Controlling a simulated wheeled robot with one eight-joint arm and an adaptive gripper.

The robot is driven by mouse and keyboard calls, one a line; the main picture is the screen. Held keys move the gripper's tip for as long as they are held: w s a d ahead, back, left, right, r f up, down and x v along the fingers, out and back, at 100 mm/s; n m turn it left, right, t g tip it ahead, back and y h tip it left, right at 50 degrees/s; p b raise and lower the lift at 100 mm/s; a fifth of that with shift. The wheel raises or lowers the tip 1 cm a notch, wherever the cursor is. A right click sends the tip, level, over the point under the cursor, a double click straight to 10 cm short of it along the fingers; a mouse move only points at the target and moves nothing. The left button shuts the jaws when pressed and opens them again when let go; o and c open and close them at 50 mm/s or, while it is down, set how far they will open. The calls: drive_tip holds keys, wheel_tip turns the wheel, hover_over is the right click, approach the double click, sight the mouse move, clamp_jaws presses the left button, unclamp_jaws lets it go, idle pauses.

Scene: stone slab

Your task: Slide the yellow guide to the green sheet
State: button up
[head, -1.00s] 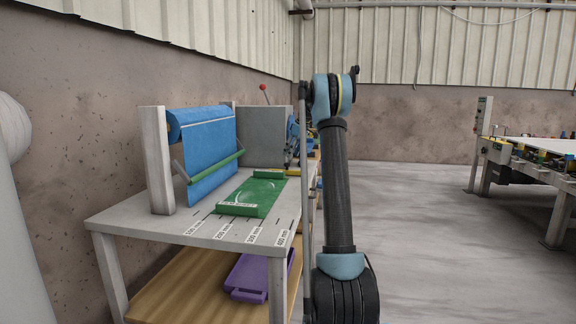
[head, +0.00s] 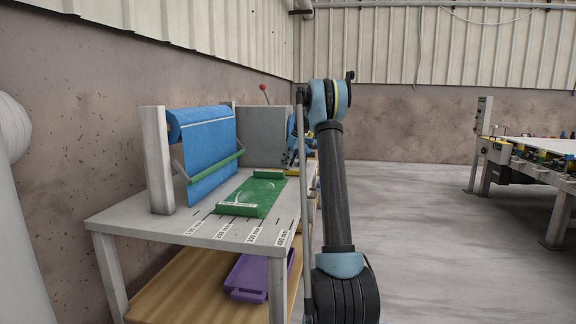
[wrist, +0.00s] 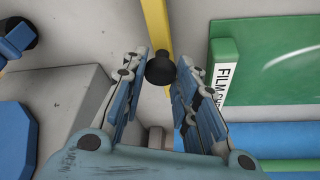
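The yellow guide (wrist: 156,28) shows in the wrist view as a narrow bar running up to the top edge, with a black knob (wrist: 160,68) at its near end. My gripper (wrist: 162,60) is open, one finger on each side of the knob; contact with it cannot be made out. The green sheet (wrist: 275,60) lies to the right of the guide, apart from it, with a labelled green block along its near edge. In the head view the green sheet (head: 262,190) lies flat on the bench, and a bit of the yellow guide (head: 294,173) shows beyond its far end.
A blue roll (head: 207,150) with a green bar hangs at the bench's left side. A grey box (wrist: 70,100) stands left of my gripper. A purple tray (head: 250,274) lies on the lower shelf.

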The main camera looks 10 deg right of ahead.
drive_tip(key=shift+s+a, duration=0.3)
drive_tip(key=shift+s, duration=0.65)
drive_tip(key=shift+s+a, duration=0.3)
drive_tip(key=shift+s, duration=0.65)
clamp_jaws()
drive_tip(key=o, duration=1)
unclamp_jaws()
drive_tip(key=shift+r, duration=0.1)
drive_tip(key=shift+v, duration=5.85)
drive_tip(key=shift+s, duration=0.15)
